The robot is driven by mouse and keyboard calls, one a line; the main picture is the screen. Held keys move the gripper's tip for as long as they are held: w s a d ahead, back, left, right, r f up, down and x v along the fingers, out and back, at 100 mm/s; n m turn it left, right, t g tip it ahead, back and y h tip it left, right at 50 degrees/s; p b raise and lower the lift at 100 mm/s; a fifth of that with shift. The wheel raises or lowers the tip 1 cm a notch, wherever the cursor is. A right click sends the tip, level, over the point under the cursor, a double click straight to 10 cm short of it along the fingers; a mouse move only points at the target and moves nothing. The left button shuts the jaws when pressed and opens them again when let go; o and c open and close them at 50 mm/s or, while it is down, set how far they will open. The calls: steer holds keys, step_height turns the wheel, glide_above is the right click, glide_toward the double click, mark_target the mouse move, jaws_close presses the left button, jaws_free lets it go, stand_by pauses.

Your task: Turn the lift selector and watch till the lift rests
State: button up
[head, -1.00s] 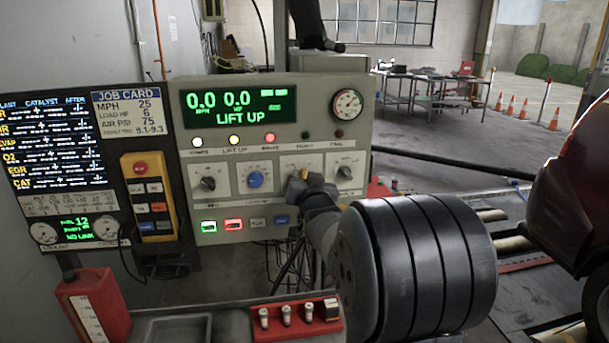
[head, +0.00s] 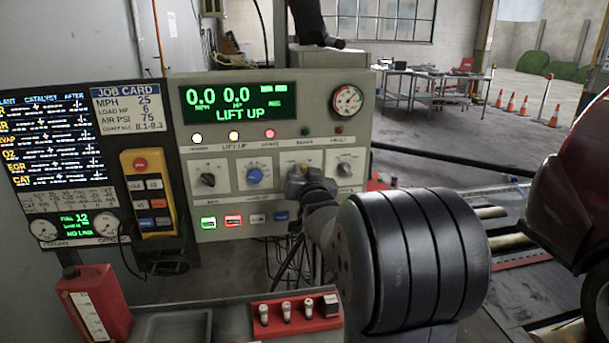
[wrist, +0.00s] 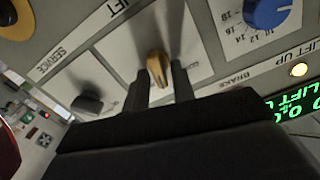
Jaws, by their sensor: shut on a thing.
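The lift selector is a yellow knob (wrist: 156,60) on a white plate, with the word LIFT printed near it in the wrist view. My gripper (wrist: 160,85) has one dark finger on each side of the knob and is shut on it. In the head view my gripper (head: 304,178) is at the panel's lower right and hides most of the knob. The panel display (head: 238,104) reads 0.0 MPH, 0.0 HP and LIFT UP in green. White, yellow and red lamps (head: 234,136) are lit below it.
A yellow pendant (head: 149,190) hangs at left. A red bottle (head: 93,303) and a red socket rack (head: 296,312) stand below. A dark red car (head: 572,200) is at right.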

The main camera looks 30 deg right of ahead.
steer(key=shift+f, duration=0.15)
steer(key=shift+w+a+n+b, duration=0.1)
steer(key=shift+a+n+b, duration=0.1)
steer(key=shift+n+b, duration=2.65)
steer(key=shift+a+n+b, duration=0.15)
steer(key=shift+n+b, duration=2.3)
steer(key=shift+b, duration=0.75)
steer(key=o, duration=0.7)
steer(key=v, duration=1)
steer(key=shift+s+a, duration=0.1)
steer(key=shift+s, duration=0.3)
